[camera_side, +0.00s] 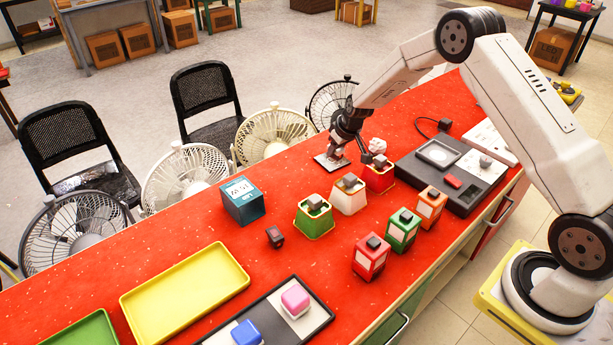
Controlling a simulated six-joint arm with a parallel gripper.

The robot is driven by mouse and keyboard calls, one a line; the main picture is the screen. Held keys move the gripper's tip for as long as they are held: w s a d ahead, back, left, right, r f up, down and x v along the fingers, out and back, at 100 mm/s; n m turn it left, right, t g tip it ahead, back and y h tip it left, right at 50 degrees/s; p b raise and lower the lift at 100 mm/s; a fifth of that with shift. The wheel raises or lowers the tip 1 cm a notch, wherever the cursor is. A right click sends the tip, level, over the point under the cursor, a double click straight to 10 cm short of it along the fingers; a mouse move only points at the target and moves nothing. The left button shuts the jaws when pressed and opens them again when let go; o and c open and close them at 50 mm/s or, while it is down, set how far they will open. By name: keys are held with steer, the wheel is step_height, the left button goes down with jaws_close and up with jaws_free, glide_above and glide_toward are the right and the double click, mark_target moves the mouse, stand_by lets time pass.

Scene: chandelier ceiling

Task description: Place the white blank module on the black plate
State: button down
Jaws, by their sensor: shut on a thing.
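My gripper (338,150) is at the far side of the red table, pointing down and shut on a small pale thing, which looks like the white blank module. The fingers hide most of it. Right under it lies a small thin plate (322,160), dark-edged with a pale top. I cannot tell whether the module touches it. A black plate (322,318) with pale pads lies at the near edge and bears a pink module (295,300) and a blue module (246,334).
Right of my gripper stands a red container (380,180) with a whitish lump (377,146) above it. White (348,198) and green (313,222) containers stand nearer. A dark panel (430,180) lies right; a yellow tray (185,295) lies left.

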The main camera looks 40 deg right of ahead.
mark_target(332, 168)
steer(key=shift+w+f, duration=0.45)
steer(key=shift+f, duration=0.05)
steer(key=shift+w+d+f, duration=0.1)
steer(key=shift+w+f, duration=0.15)
steer(key=shift+f, duration=1.6)
steer(key=shift+f, duration=0.15)
steer(key=shift+c, duration=1.7)
jaws_free()
steer(key=shift+r, duration=0.2)
steer(key=v, duration=1.2)
